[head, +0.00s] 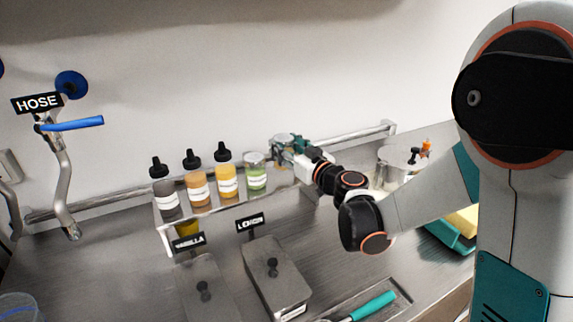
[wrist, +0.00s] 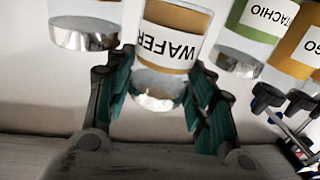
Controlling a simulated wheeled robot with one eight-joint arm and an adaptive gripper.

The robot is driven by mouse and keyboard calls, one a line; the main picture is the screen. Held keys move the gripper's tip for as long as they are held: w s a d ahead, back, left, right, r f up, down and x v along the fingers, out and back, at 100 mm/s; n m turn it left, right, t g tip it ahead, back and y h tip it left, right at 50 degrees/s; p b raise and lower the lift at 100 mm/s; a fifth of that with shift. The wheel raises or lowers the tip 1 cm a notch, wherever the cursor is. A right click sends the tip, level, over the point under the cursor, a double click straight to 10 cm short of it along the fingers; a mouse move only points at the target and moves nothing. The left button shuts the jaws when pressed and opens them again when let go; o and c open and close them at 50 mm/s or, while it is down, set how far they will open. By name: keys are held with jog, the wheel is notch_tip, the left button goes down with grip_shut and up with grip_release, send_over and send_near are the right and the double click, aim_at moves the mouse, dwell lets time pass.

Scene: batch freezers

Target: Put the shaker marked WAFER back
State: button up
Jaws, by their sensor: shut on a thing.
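The shaker marked WAFER (wrist: 174,34) is a clear cylinder with a brown band and a white label. It stands between the two fingers of my gripper (wrist: 158,96), which is shut on it. In the head view my gripper (head: 290,148) is at the right end of the row of bottles, with the shaker's round grey lid (head: 283,137) just above it. The green shaker (head: 255,172) stands directly left of it on the steel shelf (head: 205,212). I cannot tell whether the WAFER shaker's base touches the shelf.
The wrist view shows the PISTACHIO shaker (wrist: 250,36) close on the right and another shaker (wrist: 84,28) close on the left. Dark-capped bottles (head: 198,185) fill the shelf's left. Lidded tubs labelled VANILLA (head: 205,290) and LEMON (head: 275,272) sit in front. A wall rail (head: 355,136) runs behind.

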jog(key=shift+f+b, duration=0.75)
jog(key=shift+f, duration=1.35)
jog(key=shift+f, duration=0.1)
jog(key=o, duration=0.7)
jog(key=shift+o, duration=0.6)
